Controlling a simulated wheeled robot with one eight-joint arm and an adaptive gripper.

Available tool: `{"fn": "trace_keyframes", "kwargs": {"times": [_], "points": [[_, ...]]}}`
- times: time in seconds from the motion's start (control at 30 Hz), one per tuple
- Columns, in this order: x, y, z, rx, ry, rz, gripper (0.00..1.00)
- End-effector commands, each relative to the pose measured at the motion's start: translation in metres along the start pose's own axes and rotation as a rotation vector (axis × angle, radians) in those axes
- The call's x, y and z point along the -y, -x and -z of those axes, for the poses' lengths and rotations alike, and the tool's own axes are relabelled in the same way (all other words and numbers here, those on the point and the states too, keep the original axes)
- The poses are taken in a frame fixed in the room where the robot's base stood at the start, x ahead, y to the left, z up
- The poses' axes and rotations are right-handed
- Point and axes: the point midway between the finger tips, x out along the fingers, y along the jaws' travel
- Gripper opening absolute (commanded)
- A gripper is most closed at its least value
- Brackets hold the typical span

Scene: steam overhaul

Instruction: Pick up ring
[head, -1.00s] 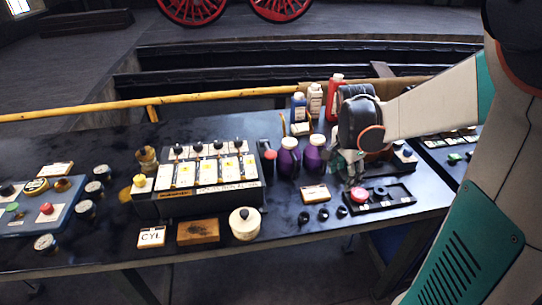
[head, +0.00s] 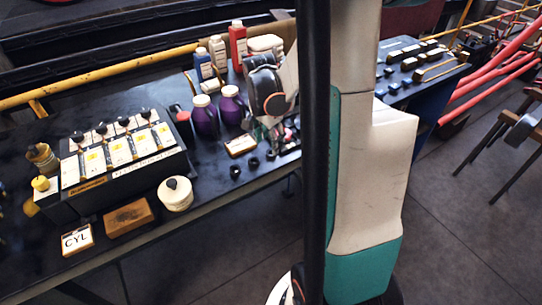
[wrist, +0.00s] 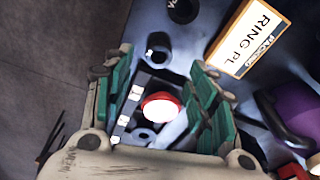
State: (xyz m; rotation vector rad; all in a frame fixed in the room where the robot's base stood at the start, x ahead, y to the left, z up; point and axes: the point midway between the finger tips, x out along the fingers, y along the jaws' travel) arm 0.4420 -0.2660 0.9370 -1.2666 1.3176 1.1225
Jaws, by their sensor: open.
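Small black rings lie in a row on the dark bench, with one (head: 235,172) at the near left of the row in the head view. In the wrist view a black ring (wrist: 157,50) lies just beyond my fingertips, beside the label card "RING PL" (wrist: 250,36). My gripper (wrist: 165,78) is open and empty, pointing down with green-padded fingers apart. A red round knob (wrist: 160,107) on a dark tray shows between the fingers. In the head view my gripper (head: 272,135) is at the right end of the ring row, partly hidden by my arm.
Two purple jugs (head: 231,106) stand close to the left of my gripper. Red (head: 238,47) and blue (head: 203,65) bottles stand behind. Floor is open at the near right.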

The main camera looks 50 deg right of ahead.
Motion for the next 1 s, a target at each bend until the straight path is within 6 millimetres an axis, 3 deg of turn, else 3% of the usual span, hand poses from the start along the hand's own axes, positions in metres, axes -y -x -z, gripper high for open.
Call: {"fn": "trace_keyframes", "kwargs": {"times": [0.27,0.53,0.7,1.0], "points": [[-0.002,-0.041,-0.004,0.0,0.0,0.0,0.52],[-0.003,-0.043,-0.004,0.0,0.0,0.0,0.52],[-0.003,-0.043,-0.004,0.0,0.0,0.0,0.14],[-0.003,-0.043,-0.004,0.0,0.0,0.0,0.14]]}}
